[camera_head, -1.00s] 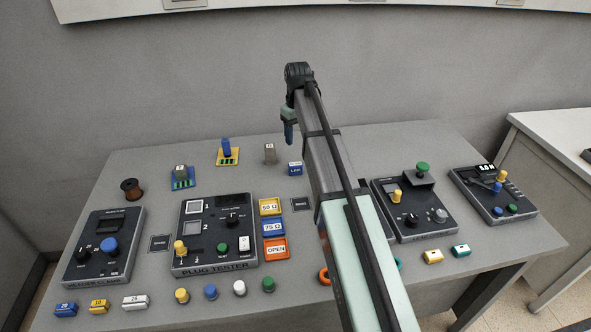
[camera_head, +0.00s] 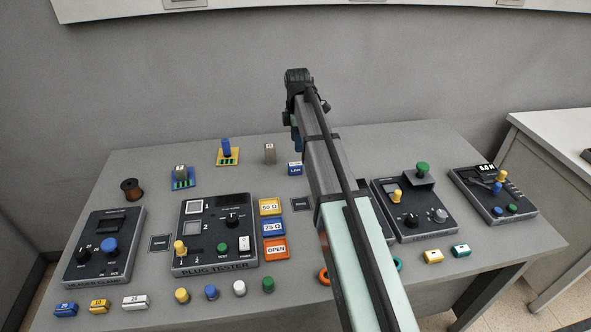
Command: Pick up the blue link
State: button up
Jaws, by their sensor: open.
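The blue link (camera_head: 295,168) is a small blue block with a white label.
The plug tester (camera_head: 214,235) and the yellow, blue and orange trays (camera_head: 272,228) are nearer. My arm hides the table to the right.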

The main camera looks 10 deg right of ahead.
aim_at(295, 164)
notch_tip(295, 164, down, 7)
jog(key=shift+r, duration=0.1)
jog(key=shift+w+a+f, duration=0.1)
jog(key=shift+a+f, duration=0.05)
jog(key=shift+f, duration=1.2)
jog(key=shift+w+a+f, duration=0.1)
jog(key=shift+a+f, duration=0.05)
jog(key=shift+f, duration=1.15)
jog(key=shift+c, duration=0.3)
grip_shut()
jog(key=shift+r, duration=0.2)
